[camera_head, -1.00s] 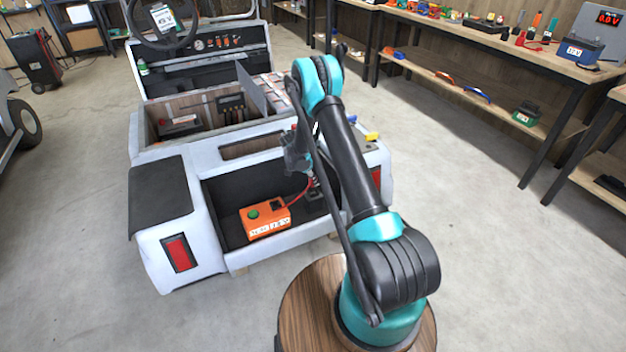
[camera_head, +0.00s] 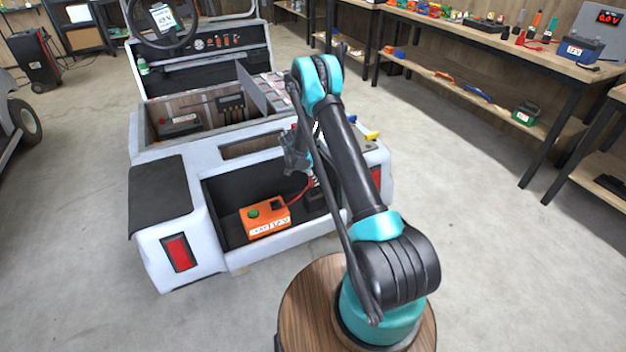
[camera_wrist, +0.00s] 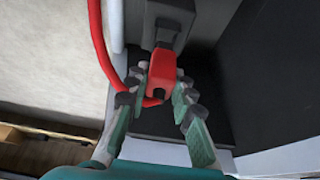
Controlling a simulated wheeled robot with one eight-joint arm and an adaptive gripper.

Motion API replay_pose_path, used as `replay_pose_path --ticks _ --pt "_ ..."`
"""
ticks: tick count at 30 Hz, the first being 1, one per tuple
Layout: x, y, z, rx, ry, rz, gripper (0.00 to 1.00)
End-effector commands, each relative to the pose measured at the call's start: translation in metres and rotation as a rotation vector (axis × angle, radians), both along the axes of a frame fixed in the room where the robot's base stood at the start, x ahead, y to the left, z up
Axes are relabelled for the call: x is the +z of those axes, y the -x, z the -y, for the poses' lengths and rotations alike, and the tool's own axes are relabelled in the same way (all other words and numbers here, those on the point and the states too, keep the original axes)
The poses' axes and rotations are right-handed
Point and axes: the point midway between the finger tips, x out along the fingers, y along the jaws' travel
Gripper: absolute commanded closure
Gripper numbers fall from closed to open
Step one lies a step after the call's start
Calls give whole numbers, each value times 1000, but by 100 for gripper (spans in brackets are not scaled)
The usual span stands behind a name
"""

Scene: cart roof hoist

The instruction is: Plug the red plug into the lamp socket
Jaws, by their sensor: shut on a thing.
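The red plug (camera_wrist: 161,75) sits between the fingertips of my gripper (camera_wrist: 158,95), which is shut on it. Its red cable (camera_wrist: 98,40) loops at the left in the wrist view. A grey socket block (camera_wrist: 168,18) stands just beyond the plug. The plug's far end is close to this block or against it; I cannot tell whether it is inserted. In the head view my gripper (camera_head: 297,158) is over the right part of the cart's rear bay, its fingertips largely hidden. The red cable (camera_head: 297,195) runs from an orange box (camera_head: 266,220) with a green button.
The white cart (camera_head: 215,160) has bay walls close around my gripper. A dark wall (camera_wrist: 280,70) rises at the right in the wrist view. A workbench (camera_head: 500,45) stands at the back right. The floor to the right is clear.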

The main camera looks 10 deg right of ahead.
Motion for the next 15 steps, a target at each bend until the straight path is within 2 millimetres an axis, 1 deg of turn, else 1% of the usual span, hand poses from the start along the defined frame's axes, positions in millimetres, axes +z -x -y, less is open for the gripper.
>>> replay_pose_path --ticks 15 --pt "-8 0 0 0 0 0 100"
